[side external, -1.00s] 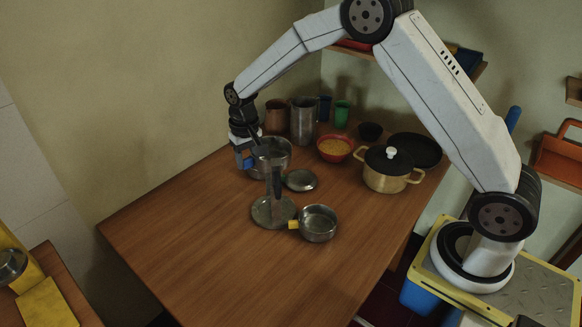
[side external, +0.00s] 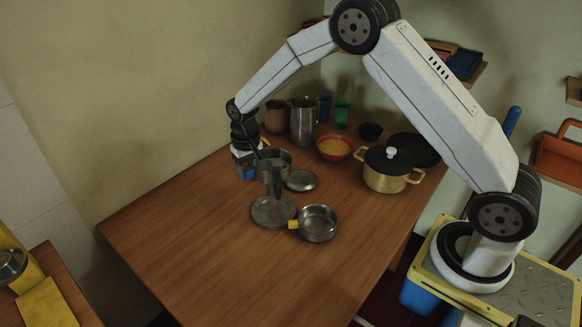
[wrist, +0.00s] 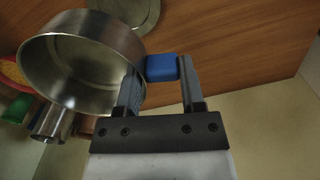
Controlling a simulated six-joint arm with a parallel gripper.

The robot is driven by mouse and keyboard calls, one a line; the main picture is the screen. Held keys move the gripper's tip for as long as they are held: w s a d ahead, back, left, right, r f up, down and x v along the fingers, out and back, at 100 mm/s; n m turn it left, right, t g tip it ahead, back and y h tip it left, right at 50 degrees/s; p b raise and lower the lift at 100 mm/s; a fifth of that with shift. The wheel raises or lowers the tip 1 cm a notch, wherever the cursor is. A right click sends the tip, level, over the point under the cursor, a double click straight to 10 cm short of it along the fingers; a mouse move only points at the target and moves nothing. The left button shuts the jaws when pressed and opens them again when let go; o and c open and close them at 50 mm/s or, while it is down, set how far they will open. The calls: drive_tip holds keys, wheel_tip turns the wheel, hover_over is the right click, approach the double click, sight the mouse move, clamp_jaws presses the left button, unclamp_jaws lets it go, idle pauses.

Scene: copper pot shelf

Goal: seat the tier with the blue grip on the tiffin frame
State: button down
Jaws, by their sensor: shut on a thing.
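My gripper (side external: 246,165) is shut on the blue grip (wrist: 162,67), which sits between the two fingers in the wrist view. The tier with the blue grip (wrist: 85,55) is an open steel bowl, held clear of the table. In the side view this tier (side external: 283,157) is partly hidden behind the upright of the tiffin frame (side external: 272,211). The frame has a round steel base standing on the table. From this angle I cannot tell whether the tier is behind the upright or over the base. A second steel tier with a yellow grip (side external: 318,222) stands right of the base.
A steel lid (side external: 301,180) lies close by, right of the held tier. A steel pitcher (side external: 303,121), a red bowl (side external: 335,148) and a brass pot with a black lid (side external: 386,168) stand farther back. The front left of the table (side external: 190,240) is clear.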

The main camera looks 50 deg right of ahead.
drive_tip(key=shift+f, duration=7.25)
drive_tip(key=shift+c, duration=0.6)
unclamp_jaws()
wheel_tip(320, 180, up, 8)
